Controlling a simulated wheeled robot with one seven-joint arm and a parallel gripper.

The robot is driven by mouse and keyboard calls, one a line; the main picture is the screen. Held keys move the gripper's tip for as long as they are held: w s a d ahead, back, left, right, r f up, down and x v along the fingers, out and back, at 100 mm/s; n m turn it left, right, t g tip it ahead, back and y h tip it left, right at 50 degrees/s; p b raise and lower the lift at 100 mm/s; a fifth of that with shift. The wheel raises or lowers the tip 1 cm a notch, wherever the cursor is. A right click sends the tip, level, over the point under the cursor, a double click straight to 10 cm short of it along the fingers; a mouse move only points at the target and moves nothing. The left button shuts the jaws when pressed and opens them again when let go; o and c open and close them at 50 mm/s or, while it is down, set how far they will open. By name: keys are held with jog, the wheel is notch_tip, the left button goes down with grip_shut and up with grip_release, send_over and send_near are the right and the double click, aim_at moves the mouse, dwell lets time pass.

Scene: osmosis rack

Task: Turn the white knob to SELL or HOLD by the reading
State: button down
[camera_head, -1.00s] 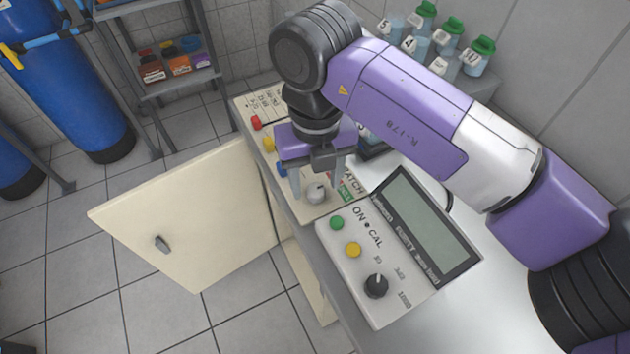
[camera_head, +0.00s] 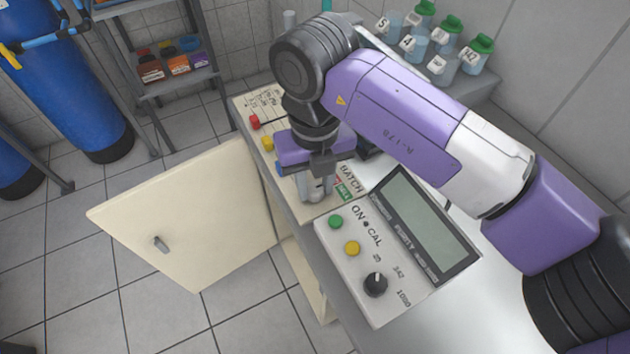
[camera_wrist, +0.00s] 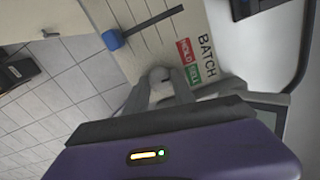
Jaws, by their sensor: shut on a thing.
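My gripper (camera_head: 317,194) is shut on the white knob on the cream batch panel (camera_head: 268,166). Its fingers hide most of the knob in the head view. In the wrist view the rounded top of the white knob (camera_wrist: 160,74) shows between the fingers (camera_wrist: 158,92). Beside it are the red HOLD label (camera_wrist: 187,51), the green SELL label (camera_wrist: 193,74) and the word BATCH. The purity meter (camera_head: 365,285) stands in front of the panel. Its grey display (camera_head: 418,221) shows no legible reading. Where the knob points cannot be told.
The meter has a green button (camera_head: 336,222), a yellow button (camera_head: 352,248) and a black dial (camera_head: 375,284) close to my gripper. An open cream door (camera_head: 190,215) juts out left. Several green-capped bottles (camera_head: 478,55) stand at the back right.

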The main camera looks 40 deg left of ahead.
aim_at(314, 189)
jog(key=n+b, duration=0.1)
jog(key=n, duration=0.3)
jog(key=shift+n+b, duration=0.3)
jog(key=shift+n, duration=0.1)
jog(key=shift+n+b, duration=0.5)
jog(key=shift+n, duration=1.4)
jog(key=c, duration=1.1)
grip_release()
jog(key=shift+o, duration=0.2)
jog(key=shift+r, duration=3.95)
jog(key=shift+s, duration=0.1)
